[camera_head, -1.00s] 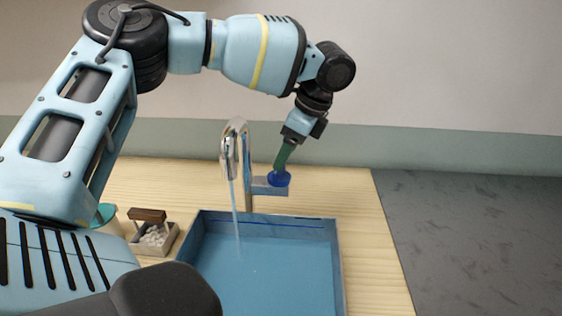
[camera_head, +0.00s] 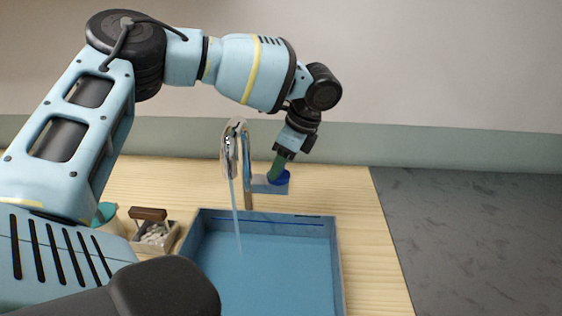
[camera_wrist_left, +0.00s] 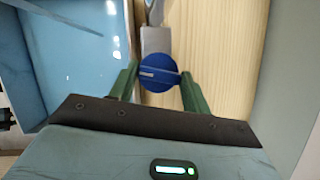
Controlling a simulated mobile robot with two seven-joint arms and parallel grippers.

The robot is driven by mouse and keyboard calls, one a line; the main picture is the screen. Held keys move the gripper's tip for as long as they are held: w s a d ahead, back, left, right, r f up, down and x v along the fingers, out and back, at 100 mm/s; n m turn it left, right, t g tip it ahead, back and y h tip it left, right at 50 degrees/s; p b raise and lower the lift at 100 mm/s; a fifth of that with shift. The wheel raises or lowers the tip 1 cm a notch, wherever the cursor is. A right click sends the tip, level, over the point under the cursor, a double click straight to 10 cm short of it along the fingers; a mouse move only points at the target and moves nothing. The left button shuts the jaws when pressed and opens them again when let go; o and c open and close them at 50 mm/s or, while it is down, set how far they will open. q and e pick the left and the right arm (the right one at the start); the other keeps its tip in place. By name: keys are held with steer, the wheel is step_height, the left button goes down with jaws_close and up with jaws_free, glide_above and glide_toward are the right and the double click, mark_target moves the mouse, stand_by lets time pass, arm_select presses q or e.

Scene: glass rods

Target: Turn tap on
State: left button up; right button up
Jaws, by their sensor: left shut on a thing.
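A chrome tap (camera_head: 229,150) with a curved spout stands at the back edge of the sink. A thin stream of water (camera_head: 236,205) runs from its spout into the sink. A round blue knob (camera_head: 283,178) sits on the grey block beside the tap; it also shows in the left wrist view (camera_wrist_left: 157,66), with a pale line across it. My left gripper (camera_wrist_left: 159,75) is shut on the knob, with one green finger on each side. In the head view its green fingers (camera_head: 276,168) reach down to the knob and partly hide it. My right gripper is not in view.
The blue sink (camera_head: 338,260) is set in a light wooden counter (camera_head: 375,255). A small tray with pale lumps and a brown-handled thing (camera_head: 148,214) stands left of it. A teal-topped container (camera_head: 105,213) is partly hidden by my arm. The wall is close behind.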

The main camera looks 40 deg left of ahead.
arm_select(q)
steer(key=shift+w+f+n+g+b, duration=0.15)
steer(key=shift+n+g+b, duration=0.15)
steer(key=shift+n+b, duration=0.4)
steer(key=shift+n, duration=0.7)
steer(key=shift+r+h, duration=0.2)
steer(key=shift+h, duration=0.1)
steer(key=o, duration=1)
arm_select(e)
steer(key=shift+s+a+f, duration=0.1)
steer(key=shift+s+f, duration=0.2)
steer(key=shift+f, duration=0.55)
arm_select(q)
steer(key=shift+b+v, duration=0.5)
steer(key=shift+v, duration=3.4)
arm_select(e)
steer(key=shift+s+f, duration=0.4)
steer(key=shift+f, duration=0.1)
arm_select(q)
steer(key=shift+f, duration=0.15)
